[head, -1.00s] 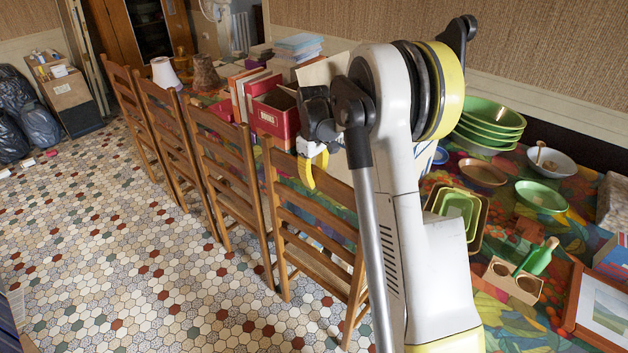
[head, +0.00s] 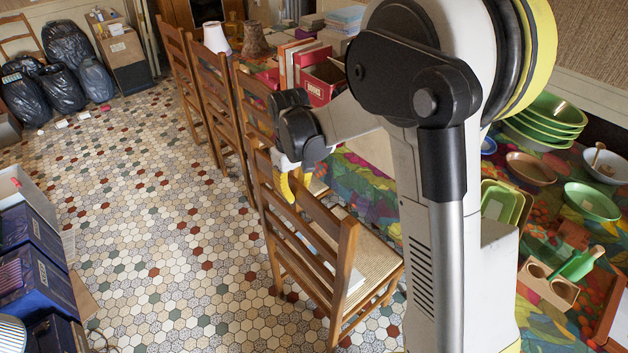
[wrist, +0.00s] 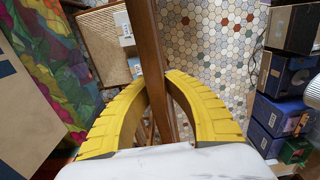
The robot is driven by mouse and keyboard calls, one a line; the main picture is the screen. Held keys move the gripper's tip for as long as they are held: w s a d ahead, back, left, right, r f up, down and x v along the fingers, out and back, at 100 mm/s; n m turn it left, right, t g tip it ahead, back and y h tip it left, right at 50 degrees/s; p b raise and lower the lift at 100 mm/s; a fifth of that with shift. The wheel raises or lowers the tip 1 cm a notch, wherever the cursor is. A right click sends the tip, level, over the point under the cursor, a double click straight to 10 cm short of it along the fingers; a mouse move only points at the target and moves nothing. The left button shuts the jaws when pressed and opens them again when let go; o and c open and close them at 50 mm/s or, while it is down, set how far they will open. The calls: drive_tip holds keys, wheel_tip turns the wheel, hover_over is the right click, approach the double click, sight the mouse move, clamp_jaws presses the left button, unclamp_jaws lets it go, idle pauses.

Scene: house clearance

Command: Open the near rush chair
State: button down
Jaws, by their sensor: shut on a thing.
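The near rush chair (head: 348,240) is wooden with a ladder back and a pale woven seat. It stands upright on the tiled floor, out from the table, with much of its seat in sight. My gripper (head: 288,186) is at the top of its back. In the wrist view the yellow fingers of my gripper (wrist: 161,84) are closed on either side of a wooden bar of the chair back (wrist: 148,45). The woven seat (wrist: 100,40) shows beyond it, with a pale flat item (wrist: 124,28) on it. My arm hides part of the scene behind the chair.
More ladder-back chairs (head: 212,95) stand in a row along the table (head: 375,170), which holds books, bowls and trays. Blue boxes (head: 35,270) stand at left. Black bags (head: 65,80) lie at the back left. Tiled floor (head: 150,200) between is open.

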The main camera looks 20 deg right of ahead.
drive_tip(key=shift+s+a, duration=0.25)
drive_tip(key=shift+a, duration=0.4)
drive_tip(key=shift+s+a, duration=0.2)
drive_tip(key=shift+a, duration=0.4)
drive_tip(key=shift+s+a, duration=0.25)
drive_tip(key=shift+a, duration=0.4)
drive_tip(key=c, duration=1.4)
unclamp_jaws()
wheel_tip(320, 180, up, 12)
